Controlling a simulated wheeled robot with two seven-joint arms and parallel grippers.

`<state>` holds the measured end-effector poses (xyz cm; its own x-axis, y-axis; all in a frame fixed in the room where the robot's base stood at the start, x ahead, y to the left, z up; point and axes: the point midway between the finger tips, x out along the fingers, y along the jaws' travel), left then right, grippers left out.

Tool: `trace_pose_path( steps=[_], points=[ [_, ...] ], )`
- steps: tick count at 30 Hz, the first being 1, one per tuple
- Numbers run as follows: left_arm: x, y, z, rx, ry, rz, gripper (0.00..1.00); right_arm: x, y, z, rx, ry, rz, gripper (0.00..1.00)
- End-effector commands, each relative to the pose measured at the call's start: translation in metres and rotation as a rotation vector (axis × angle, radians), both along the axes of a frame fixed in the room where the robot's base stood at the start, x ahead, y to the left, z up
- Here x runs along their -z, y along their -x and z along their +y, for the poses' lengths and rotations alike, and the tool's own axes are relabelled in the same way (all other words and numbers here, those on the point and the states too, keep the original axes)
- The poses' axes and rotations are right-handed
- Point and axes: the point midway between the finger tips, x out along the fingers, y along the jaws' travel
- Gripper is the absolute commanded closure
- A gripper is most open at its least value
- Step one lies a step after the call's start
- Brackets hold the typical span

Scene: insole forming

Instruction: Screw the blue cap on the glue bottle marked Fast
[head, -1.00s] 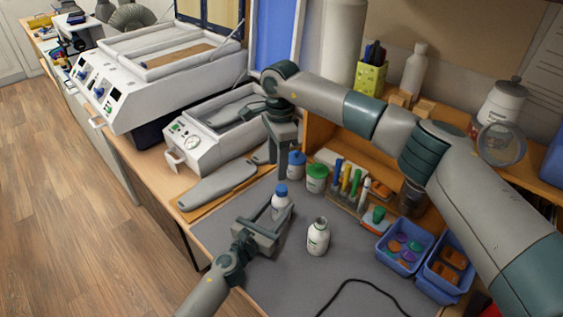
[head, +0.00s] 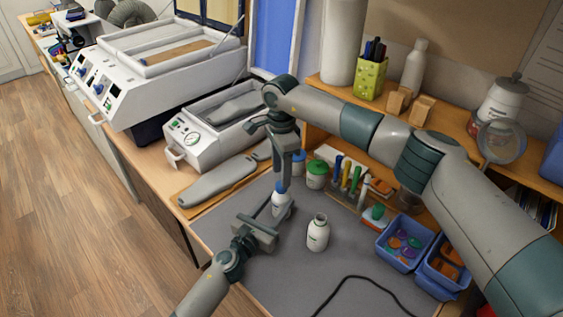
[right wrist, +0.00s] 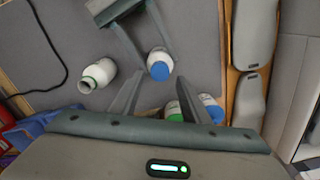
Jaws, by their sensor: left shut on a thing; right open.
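A white glue bottle (head: 279,207) stands on the grey mat, with the blue cap (head: 278,189) on its top. In the right wrist view the cap (right wrist: 160,71) faces the camera above the white body (right wrist: 159,54). I cannot read the bottle's label. My left gripper (head: 275,212) is shut on this bottle's body from the lower left. My right gripper (head: 284,188) points down over the bottle, its fingers open. In the right wrist view its fingertips (right wrist: 157,82) are apart near the cap, not closed on it. The head view partly hides the cap behind a finger.
An uncapped white bottle (head: 318,234) stands to the right on the mat (head: 290,270). A green-capped bottle (head: 316,175) and another blue-capped bottle (head: 299,163) stand close behind. Pens in a rack, blue bins (head: 403,244) and a black cable (head: 365,279) lie further right.

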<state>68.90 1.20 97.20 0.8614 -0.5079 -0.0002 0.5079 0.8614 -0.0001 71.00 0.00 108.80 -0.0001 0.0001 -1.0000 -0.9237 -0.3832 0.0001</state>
Motion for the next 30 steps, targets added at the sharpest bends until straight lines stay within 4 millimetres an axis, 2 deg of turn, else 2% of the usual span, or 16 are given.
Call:
trace_pose_path(
  steps=[3, 9, 20, 21, 26, 30],
  points=[
    [0.000, 0.000, 0.000, 0.000, 0.000, 0.000, 1.00, 0.017, 0.001, 0.000, 0.001, 0.001, 0.002, 0.58],
    [0.000, 0.000, 0.000, 0.000, 0.000, 0.000, 1.00, 0.034, 0.000, 0.000, 0.000, 0.000, 0.000, 0.58],
    [0.000, 0.000, 0.000, 0.000, 0.000, 0.000, 1.00, 0.038, 0.000, 0.000, 0.000, 0.000, 0.000, 0.58],
    [0.000, 0.000, 0.000, 0.000, 0.000, 0.000, 1.00, 0.038, 0.000, 0.000, 0.000, 0.000, 0.000, 0.60],
    [0.000, 0.000, 0.000, 0.000, 0.000, 0.000, 1.00, 0.038, 0.000, 0.000, 0.000, 0.000, 0.000, 0.99],
    [0.000, 0.000, 0.000, 0.000, 0.000, 0.000, 1.00, 0.038, 0.000, 0.000, 0.000, 0.000, 0.000, 1.00]
  ],
)
